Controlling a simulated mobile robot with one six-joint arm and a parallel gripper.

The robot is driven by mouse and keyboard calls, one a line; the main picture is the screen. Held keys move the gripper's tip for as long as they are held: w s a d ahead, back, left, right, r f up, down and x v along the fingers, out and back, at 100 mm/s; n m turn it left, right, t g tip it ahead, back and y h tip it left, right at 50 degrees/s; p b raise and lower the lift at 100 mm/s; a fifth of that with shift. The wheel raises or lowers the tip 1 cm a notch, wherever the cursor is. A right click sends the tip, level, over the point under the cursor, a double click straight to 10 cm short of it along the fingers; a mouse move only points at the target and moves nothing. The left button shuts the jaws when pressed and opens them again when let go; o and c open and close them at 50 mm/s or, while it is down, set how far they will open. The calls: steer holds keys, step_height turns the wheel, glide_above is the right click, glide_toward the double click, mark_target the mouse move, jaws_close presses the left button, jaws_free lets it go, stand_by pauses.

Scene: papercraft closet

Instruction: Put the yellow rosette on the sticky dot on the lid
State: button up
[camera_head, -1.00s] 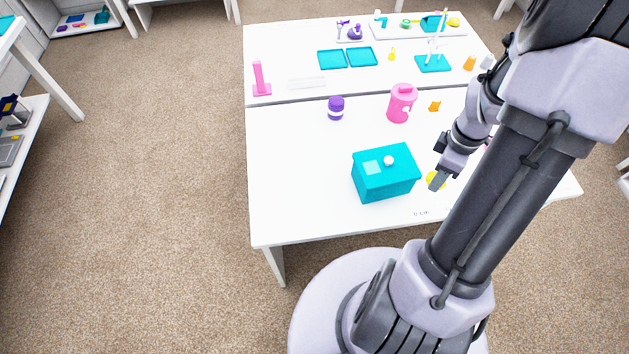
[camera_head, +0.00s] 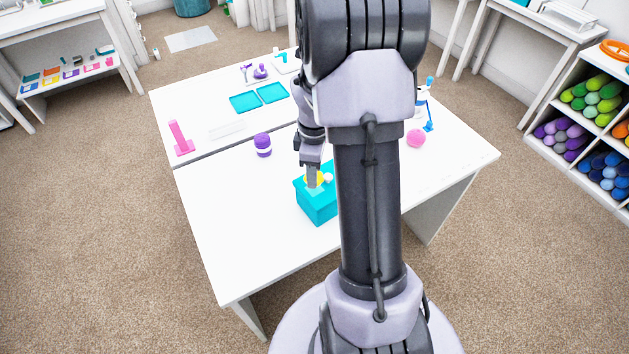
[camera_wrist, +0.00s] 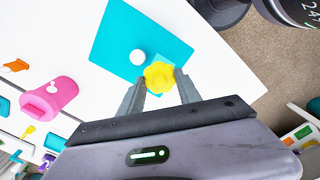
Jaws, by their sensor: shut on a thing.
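The yellow rosette (camera_wrist: 159,76) is pinched between the fingertips of my gripper (camera_wrist: 158,84) in the wrist view. In the head view the rosette (camera_head: 311,180) shows at the tip of my gripper (camera_head: 312,176), over the lid of the teal box (camera_head: 318,210). A paler square patch (camera_head: 315,190) shows on the lid by the rosette.
A purple jar (camera_head: 263,145) stands behind the box on the white table (camera_head: 235,215). A pink canister (camera_wrist: 48,98) shows in the wrist view. The table left of the box is clear.

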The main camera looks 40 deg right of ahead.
step_height(320, 180, down, 4)
steer(key=shift+r+b, duration=0.25)
steer(key=shift+b, duration=0.25)
steer(key=shift+s+r, duration=0.1)
steer(key=shift+r, duration=0.05)
steer(key=o, duration=1.3)
